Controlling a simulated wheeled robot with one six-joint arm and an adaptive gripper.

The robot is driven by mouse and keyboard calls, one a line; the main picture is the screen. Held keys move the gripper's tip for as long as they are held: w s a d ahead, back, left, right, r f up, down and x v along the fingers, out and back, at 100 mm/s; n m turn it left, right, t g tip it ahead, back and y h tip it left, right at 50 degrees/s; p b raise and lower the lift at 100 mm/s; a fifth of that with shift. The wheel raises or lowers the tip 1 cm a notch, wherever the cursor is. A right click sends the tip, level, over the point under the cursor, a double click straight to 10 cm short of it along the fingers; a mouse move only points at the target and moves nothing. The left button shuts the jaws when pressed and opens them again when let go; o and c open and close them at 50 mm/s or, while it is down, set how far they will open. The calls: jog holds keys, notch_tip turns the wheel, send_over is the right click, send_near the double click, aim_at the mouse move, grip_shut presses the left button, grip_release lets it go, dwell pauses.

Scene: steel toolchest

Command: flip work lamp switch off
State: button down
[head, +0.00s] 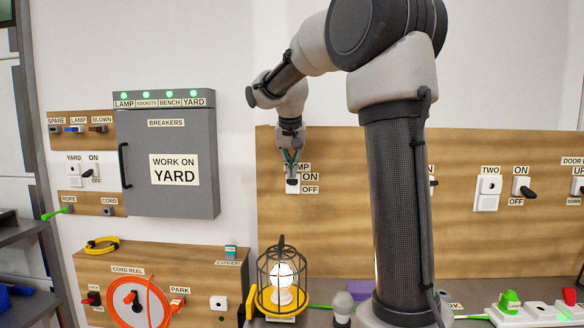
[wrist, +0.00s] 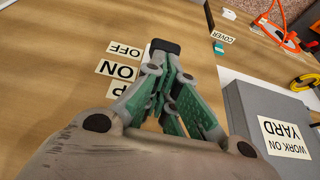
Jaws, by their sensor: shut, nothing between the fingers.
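The work lamp switch is a white plate (head: 293,187) on the wooden board, with ON and OFF labels beside it and a partly hidden LAMP label above. My gripper (head: 291,172) is shut and empty, its fingertips right at the upper part of this plate. In the wrist view my gripper (wrist: 168,58) has its green fingers together, pointing at the switch beside the OFF and ON labels (wrist: 122,70). The fingers hide most of the switch, so I cannot tell the lever's position or whether they touch it. The caged work lamp (head: 282,285) glows on the bench.
A grey breaker box (head: 168,195) stands out from the wall to the left. Other switches, such as TWO (head: 487,193), are on the board to the right. An orange cord reel (head: 133,302) is at lower left. The board around the lamp switch is mostly clear.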

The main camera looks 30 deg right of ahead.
aim_at(291, 182)
jog(key=shift+s+a+f+t, duration=0.1)
jog(key=shift+s+a+t, duration=0.1)
jog(key=shift+t, duration=0.1)
jog(key=shift+s+a+f+t+h, duration=0.25)
jog(key=shift+s+f+t+h, duration=0.2)
jog(key=shift+t+h, duration=0.3)
jog(key=shift+s+a+f, duration=0.3)
jog(key=shift+s+f, duration=0.15)
jog(key=shift+f, duration=0.15)
jog(key=shift+s+a+f, duration=0.1)
jog(key=shift+s+f, duration=0.05)
jog(key=shift+f, duration=0.3)
jog(key=shift+s+a+f, duration=0.1)
jog(key=shift+s+f, duration=0.05)
jog(key=shift+f, duration=0.3)
jog(key=shift+w, duration=0.1)
dwell(0.4)
